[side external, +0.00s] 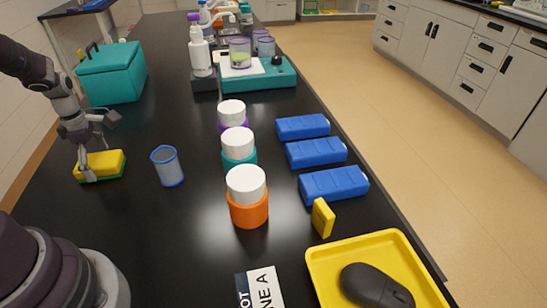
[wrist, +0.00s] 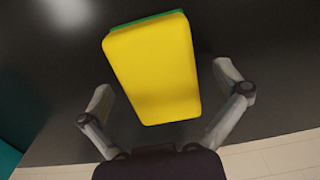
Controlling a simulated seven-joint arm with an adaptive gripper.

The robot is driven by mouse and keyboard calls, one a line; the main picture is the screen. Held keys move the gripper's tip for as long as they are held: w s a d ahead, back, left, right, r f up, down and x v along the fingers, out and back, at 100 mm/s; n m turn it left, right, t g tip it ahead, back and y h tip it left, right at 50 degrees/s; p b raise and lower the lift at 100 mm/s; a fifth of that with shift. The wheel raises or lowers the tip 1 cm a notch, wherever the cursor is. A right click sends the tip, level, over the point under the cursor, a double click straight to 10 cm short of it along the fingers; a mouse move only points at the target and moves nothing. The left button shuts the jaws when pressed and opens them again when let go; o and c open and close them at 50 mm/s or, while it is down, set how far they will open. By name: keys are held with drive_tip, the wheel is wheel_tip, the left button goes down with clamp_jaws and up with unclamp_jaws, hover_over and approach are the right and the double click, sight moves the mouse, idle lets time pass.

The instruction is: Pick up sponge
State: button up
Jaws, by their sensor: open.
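The sponge (side external: 105,163) is yellow on top with a green underside and lies flat on the black bench at the left in the side external view. In the wrist view the sponge (wrist: 152,68) fills the upper middle, its lower end reaching between the fingers. My gripper (side external: 84,163) is low at the left part of the sponge in the side external view. In the wrist view my gripper (wrist: 168,103) is open, one finger on each side of the sponge, with gaps between. Whether the fingertips touch the bench is hard to tell.
A blue-rimmed cup (side external: 168,168) stands right of the sponge. A teal box (side external: 112,73) is behind it. White-lidded jars (side external: 247,197), blue cases (side external: 333,184) and a yellow tray (side external: 322,268) holding a dark mouse (side external: 374,288) are farther right. Bench between cup and box is clear.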

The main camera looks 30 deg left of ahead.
drive_tip(key=shift+f, duration=0.1)
drive_tip(key=c, duration=0.9)
drive_tip(key=shift+c, duration=0.2)
